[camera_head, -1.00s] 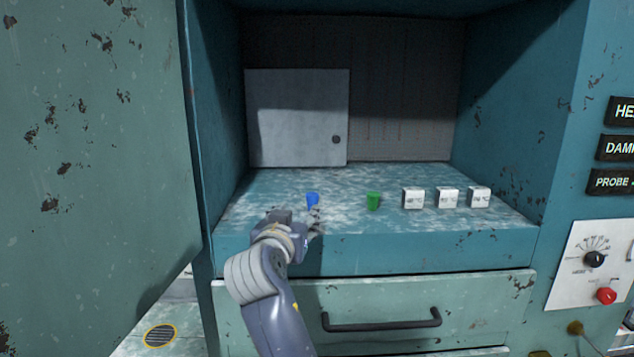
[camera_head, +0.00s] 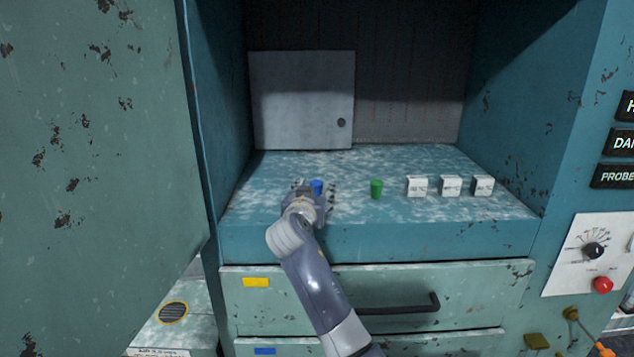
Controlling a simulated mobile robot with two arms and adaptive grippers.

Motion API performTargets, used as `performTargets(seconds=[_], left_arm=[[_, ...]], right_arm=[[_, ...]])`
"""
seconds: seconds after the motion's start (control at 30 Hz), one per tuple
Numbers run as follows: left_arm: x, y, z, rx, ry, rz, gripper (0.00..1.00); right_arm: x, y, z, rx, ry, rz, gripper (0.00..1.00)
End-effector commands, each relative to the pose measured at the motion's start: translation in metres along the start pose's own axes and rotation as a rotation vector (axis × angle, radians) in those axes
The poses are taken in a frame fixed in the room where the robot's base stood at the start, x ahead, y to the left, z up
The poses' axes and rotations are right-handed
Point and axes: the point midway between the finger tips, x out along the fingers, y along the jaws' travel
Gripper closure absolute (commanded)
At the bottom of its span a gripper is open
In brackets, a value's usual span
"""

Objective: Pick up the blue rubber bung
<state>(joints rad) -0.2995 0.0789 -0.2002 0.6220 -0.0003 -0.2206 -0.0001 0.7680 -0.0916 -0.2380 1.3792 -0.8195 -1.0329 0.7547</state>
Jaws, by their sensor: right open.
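The blue rubber bung (camera_head: 317,186) stands on the worn teal shelf (camera_head: 400,230) inside the cabinet, left of the middle. My right gripper (camera_head: 315,188) is at the bung, with its fingers open and one on either side of it in the picture. The gripper's body hides the lower part of the bung, and I cannot tell whether a finger touches it. My left gripper is not in view.
A green bung (camera_head: 376,189) stands to the right on the same shelf. Three white labelled blocks (camera_head: 450,186) stand further right. A grey panel (camera_head: 302,100) is at the back. The open door (camera_head: 95,150) fills the left side. The shelf behind the bungs is clear.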

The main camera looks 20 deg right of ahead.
Motion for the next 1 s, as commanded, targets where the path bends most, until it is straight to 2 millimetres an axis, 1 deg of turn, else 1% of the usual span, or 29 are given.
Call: performTargets(seconds=[0.1, 0.27, 0.3, 0.4, 0.43, 0.47, 0.83, 1.0], left_arm=[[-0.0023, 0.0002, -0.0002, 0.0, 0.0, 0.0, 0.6], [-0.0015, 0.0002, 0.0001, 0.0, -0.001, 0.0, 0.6], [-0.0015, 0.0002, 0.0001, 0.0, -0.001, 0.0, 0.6], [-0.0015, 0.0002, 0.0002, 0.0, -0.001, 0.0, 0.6], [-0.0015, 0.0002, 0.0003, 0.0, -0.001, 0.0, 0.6], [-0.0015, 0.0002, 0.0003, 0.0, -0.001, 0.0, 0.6], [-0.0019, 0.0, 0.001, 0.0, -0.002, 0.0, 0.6], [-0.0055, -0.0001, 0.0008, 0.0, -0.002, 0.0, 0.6]], right_arm=[[0.0038, -0.0004, 0.0002, 0.0, 0.0, -0.001, 0.52], [0.0039, -0.0004, 0.001, 0.001, 0.0, -0.001, 0.52], [0.0039, -0.0004, 0.001, 0.001, 0.0, -0.001, 0.54], [0.0038, -0.0003, 0.0009, 0.001, 0.0, -0.001, 0.76], [0.0038, -0.0003, 0.0009, 0.001, 0.0, -0.001, 0.82], [0.0037, -0.0004, 0.0009, 0.001, 0.0, -0.001, 0.86], [0.0037, -0.0002, 0.0, 0.001, 0.0, -0.001, 0.86], [0.0058, 0.0025, -0.0061, 0.002, 0.0, -0.001, 0.86]])
